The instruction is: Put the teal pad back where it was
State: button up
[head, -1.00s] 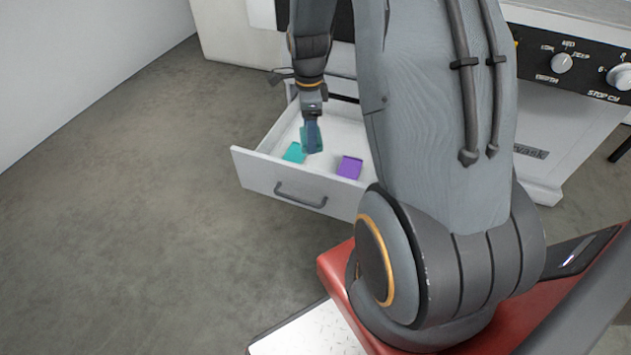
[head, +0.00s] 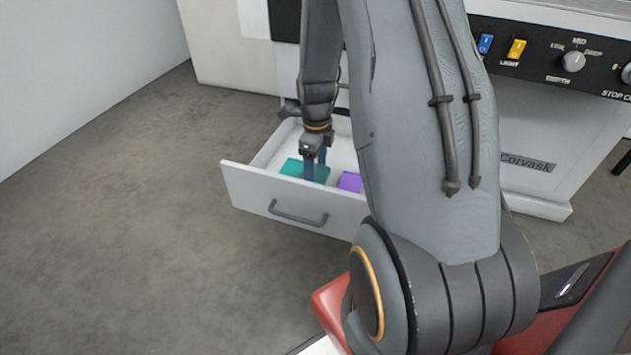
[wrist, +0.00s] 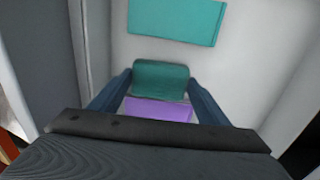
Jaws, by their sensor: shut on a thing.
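My gripper (head: 315,175) is down inside the open white drawer (head: 290,207), shut on a dark teal pad (head: 322,174). In the wrist view the held dark teal pad (wrist: 160,78) sits between the two blue fingers. A second, brighter teal pad (head: 290,168) lies flat on the drawer floor just left of the gripper; it also shows at the top of the wrist view (wrist: 177,18). I cannot tell whether the held pad touches the floor.
A purple pad (head: 350,181) lies in the drawer to the right of the gripper, partly hidden by my arm. The drawer walls stand close around. A machine with a control panel (head: 550,55) is at the right. The floor (head: 110,220) to the left is clear.

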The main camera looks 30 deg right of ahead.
aim_at(316, 173)
jog(key=shift+f+b, duration=0.4)
jog(key=shift+f, duration=1.4)
jog(key=shift+f, duration=0.15)
jog(key=o, duration=1.1)
notch_tip(316, 173, up, 12)
jog(key=p, duration=0.3)
jog(key=shift+r, duration=0.25)
